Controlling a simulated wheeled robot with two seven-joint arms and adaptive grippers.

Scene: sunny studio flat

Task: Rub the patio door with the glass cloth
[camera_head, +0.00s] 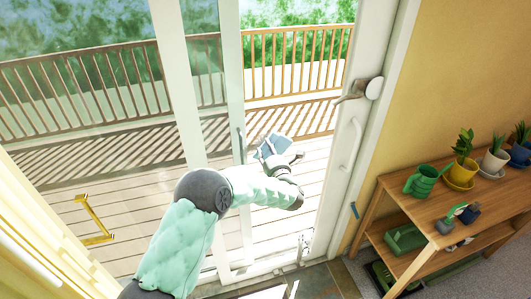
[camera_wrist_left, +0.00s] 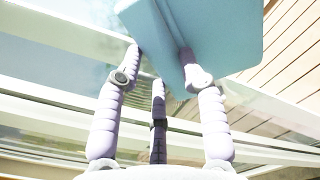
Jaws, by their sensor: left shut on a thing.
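The patio door (camera_head: 177,70) has white frames and large clear panes, with a deck behind. My left arm reaches to the door from below. My left gripper (camera_head: 281,165) is shut on the glass cloth (camera_head: 266,147), a flat light-blue piece, just right of a door upright. In the left wrist view the cloth (camera_wrist_left: 220,35) sticks out beyond the fingers of the gripper (camera_wrist_left: 163,62), with pale glass and white frame bars behind it. I cannot tell whether the cloth touches the glass. My right gripper is not in view.
A wooden shelf unit (camera_head: 450,228) stands at the right with a green watering can (camera_head: 422,181) and potted plants (camera_head: 462,165). A door lever (camera_head: 352,91) juts from the right frame. A yellow handle (camera_head: 93,222) shows at left.

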